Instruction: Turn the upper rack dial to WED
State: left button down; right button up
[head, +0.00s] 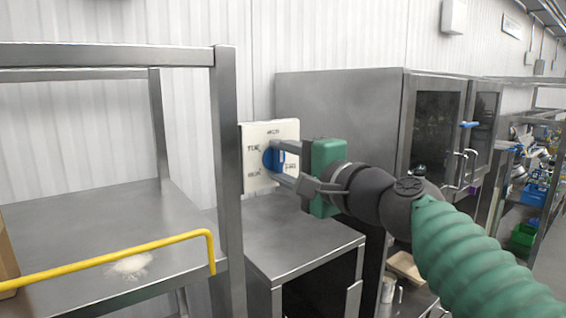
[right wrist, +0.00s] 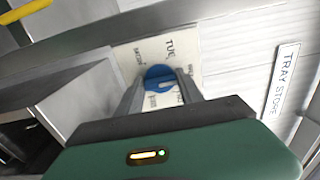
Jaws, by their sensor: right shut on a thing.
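The dial is a blue round knob (head: 269,158) on a white square plate (head: 285,130) with dark day lettering, fixed beside the steel rack post. In the head view "TUE" reads at the plate's left; the other words are too small to read surely. My right gripper (head: 278,163) reaches in from the right and is shut on the blue knob, a finger on each side. In the right wrist view the knob (right wrist: 160,78) sits between the fingers, with a white pointer mark and "TUE" above it. Part of the plate is hidden by the gripper. My left gripper is not in view.
A steel rack post (head: 227,160) stands just left of the plate. A yellow rail (head: 120,262) crosses the rack shelf (head: 60,225), which has a pale spill (head: 130,266). A steel cabinet (head: 340,105) stands behind my right arm. A steel table (head: 300,240) lies below the plate.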

jog(key=o, duration=1.4)
jog(key=shift+w+f, duration=0.1)
jog(key=shift+w, duration=0.25)
jog(key=b+v, duration=0.7)
jog(key=v, duration=0.9)
jog(key=shift+s+d, duration=0.2)
jog(key=shift+s, duration=0.15)
